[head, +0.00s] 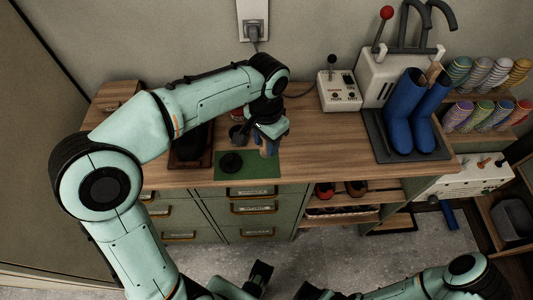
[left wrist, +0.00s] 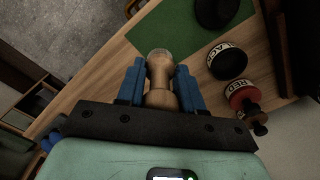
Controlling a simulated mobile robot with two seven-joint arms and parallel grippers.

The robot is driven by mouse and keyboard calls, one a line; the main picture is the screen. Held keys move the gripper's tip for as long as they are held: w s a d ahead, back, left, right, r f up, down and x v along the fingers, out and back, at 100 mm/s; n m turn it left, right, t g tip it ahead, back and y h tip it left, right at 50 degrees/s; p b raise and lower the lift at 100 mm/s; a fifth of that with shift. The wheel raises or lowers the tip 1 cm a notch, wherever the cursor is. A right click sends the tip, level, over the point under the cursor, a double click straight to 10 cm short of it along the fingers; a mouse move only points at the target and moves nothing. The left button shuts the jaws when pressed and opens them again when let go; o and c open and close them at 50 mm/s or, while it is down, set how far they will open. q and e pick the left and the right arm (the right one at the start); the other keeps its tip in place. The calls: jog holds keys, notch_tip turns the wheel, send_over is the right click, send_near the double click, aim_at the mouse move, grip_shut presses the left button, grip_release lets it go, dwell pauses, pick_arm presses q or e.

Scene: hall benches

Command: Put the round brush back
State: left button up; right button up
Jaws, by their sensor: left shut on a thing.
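My left gripper (head: 266,150) is shut on the round brush (head: 269,147), above the green mat (head: 262,172) on the wooden bench. In the left wrist view, the blue fingers (left wrist: 160,88) close on both sides of the brush's pale wooden handle (left wrist: 159,98); its round, lighter end (left wrist: 159,58) points away from me over the bench edge and mat. It cannot be told whether the brush touches the mat. My right gripper is outside the frames; only part of the right arm shows at lower right.
A round black piece (head: 231,162) lies on the mat. Tins labelled black (left wrist: 228,61) and red (left wrist: 240,95) stand beside it. A dark shoe (head: 190,142) is left. Bench between is clear.

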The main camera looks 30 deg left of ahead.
pick_arm(q)
jog(key=shift+f+b, duration=0.35)
jog(key=shift+f, duration=2.2)
jog(key=shift+f, duration=0.2)
jog(key=o, duration=1)
jog(key=shift+o, duration=0.2)
jog(key=shift+r, duration=0.1)
jog(key=shift+r, duration=0.3)
notch_tip(320, 180, up, 12)
jog(key=shift+f+p, duration=0.15)
jog(key=shift+p, duration=1)
